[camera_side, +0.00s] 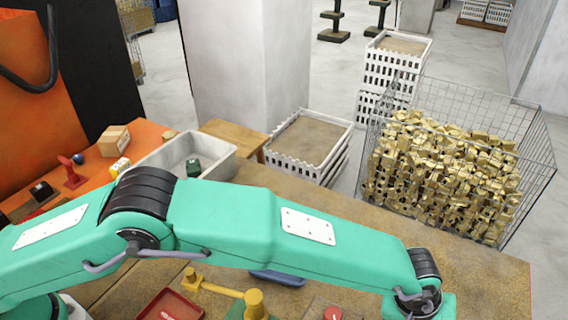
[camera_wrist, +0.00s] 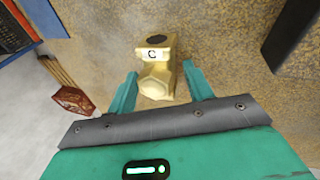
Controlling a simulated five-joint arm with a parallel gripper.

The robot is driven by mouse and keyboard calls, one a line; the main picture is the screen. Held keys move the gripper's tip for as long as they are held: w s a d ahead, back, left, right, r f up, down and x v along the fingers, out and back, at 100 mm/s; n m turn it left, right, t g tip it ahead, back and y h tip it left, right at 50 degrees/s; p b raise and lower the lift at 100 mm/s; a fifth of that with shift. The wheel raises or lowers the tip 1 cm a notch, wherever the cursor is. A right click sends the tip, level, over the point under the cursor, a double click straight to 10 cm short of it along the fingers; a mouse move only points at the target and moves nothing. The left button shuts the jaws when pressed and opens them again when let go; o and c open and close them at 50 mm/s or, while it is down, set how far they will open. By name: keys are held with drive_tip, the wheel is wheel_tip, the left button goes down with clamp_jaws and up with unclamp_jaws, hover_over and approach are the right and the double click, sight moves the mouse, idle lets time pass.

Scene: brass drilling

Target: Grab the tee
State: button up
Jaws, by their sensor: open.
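A brass tee (camera_wrist: 157,84) with a dark round opening and a letter "C" on it lies on the worn brown bench in the wrist view. My gripper (camera_wrist: 159,70) is open, with one green finger on each side of the tee. I cannot tell whether either finger touches it. In the side view, my arm reaches right and its end drops below the bottom edge, so the jaws and this tee are out of that view. A wire basket (camera_side: 480,97) at the right of the side view holds many brass fittings (camera_side: 440,180).
In the wrist view, a brush (camera_wrist: 72,100) lies left of the tee and a dark bar (camera_wrist: 300,28) crosses the upper right. In the side view, a red tray (camera_side: 172,304) and a yellow handle-like part (camera_side: 220,288) lie below my arm. A grey bin (camera_side: 222,165) stands behind it.

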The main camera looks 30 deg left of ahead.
clamp_jaws()
drive_tip(key=shift+r, duration=0.15)
idle(0.4)
drive_tip(key=shift+r, duration=4.95)
